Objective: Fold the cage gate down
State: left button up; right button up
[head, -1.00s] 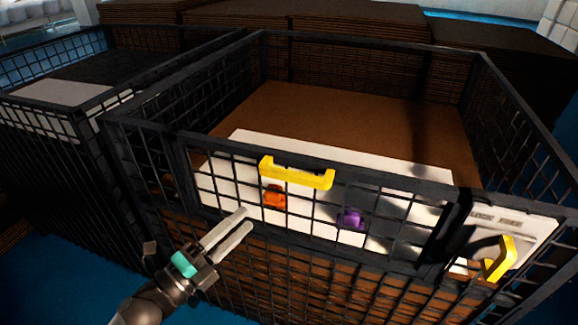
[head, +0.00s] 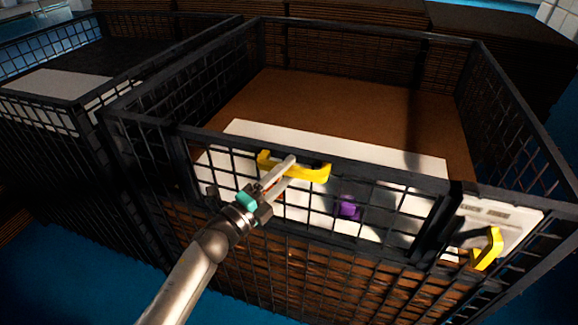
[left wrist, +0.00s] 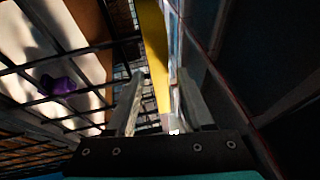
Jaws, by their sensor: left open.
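The cage gate (head: 385,176) is the dark mesh panel in the cage's front wall, and it stands upright. A yellow handle (head: 265,163) sits on its top bar. My left gripper (head: 290,168) is open in front of the handle, its fingers overlapping it in the head view. In the left wrist view, the yellow handle (left wrist: 154,50) runs up from between the open fingers of my left gripper (left wrist: 160,95). I cannot tell whether the fingers touch it. My right gripper is not in view.
Inside the cage, a purple object (head: 348,209) lies on a white sheet (head: 245,129) over a brown floor. Orange shows partly behind my left gripper. A second yellow handle (head: 489,248) is at the right front. Another cage (head: 55,103) stands at the left; brown stacks (head: 350,25) stand behind.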

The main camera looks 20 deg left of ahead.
pick_arm(q)
jog(key=shift+w+d+r, duration=0.1)
jog(key=shift+w+d, duration=0.15)
jog(key=shift+w, duration=0.25)
jog(key=shift+c, duration=0.4)
grip_shut()
dwell(0.8)
